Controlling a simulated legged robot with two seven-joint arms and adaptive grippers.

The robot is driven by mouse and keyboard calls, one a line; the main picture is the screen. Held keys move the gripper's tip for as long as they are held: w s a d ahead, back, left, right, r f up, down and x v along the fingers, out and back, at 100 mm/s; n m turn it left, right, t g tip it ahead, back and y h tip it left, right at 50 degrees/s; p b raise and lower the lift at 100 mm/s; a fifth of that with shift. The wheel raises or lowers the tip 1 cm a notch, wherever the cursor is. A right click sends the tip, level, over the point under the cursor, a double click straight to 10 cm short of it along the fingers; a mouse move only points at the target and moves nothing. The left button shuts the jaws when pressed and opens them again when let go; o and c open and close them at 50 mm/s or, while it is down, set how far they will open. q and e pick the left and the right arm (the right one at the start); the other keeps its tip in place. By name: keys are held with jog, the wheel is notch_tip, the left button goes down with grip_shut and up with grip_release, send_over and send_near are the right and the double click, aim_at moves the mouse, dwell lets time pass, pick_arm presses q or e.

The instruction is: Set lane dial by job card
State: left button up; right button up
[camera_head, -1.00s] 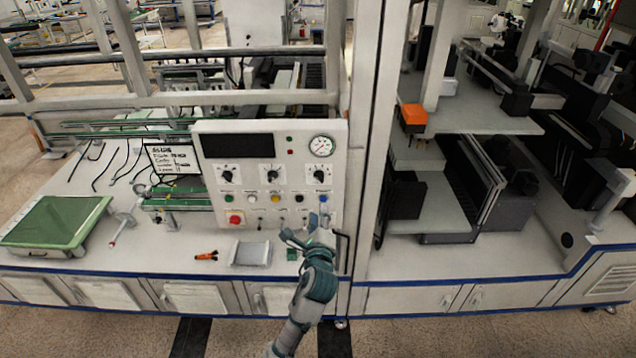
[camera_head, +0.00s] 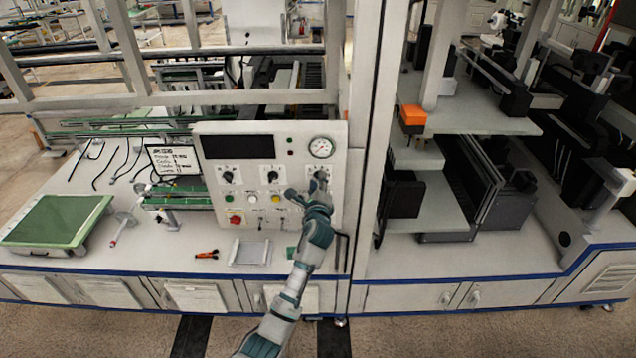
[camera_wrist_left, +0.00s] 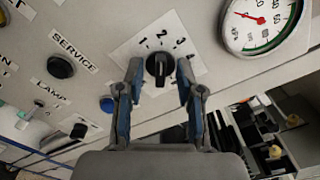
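The control panel (camera_head: 210,150) has three black dials in a row. The rightmost dial (camera_head: 320,175), partly covered by my left gripper (camera_head: 311,189) in the head view, shows in the wrist view as a black knob (camera_wrist_left: 160,69) on a white plate numbered 1, 2, 3 and onward. My left gripper (camera_wrist_left: 160,85) is open, its fingertips on either side of this knob, with small visible gaps. The knob's exact setting is hard to tell. The job card (camera_head: 172,160) stands left of the panel; its handwriting is too small to read surely. My right gripper is not in view.
A pressure gauge (camera_head: 320,147) sits above the dial. Coloured buttons, including a red one (camera_head: 235,218), line the panel below. Orange-handled pliers (camera_head: 207,254) and a grey tray (camera_head: 234,252) lie on the bench. A frame post (camera_head: 372,140) stands just right of the panel.

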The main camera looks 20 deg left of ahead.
pick_arm(q)
jog(key=shift+c, duration=0.2)
grip_shut()
jog(key=shift+f+n, duration=0.1)
jog(key=shift+n, duration=0.2)
jog(key=shift+f+n+b, duration=0.15)
jog(key=shift+n+b, duration=0.2)
jog(key=shift+n, duration=1.3)
jog(key=shift+f+n+b, duration=0.1)
jog(key=shift+n+b, duration=0.25)
jog(key=shift+n, duration=1.3)
jog(key=shift+f, duration=0.1)
grip_release()
jog(key=shift+o, duration=0.2)
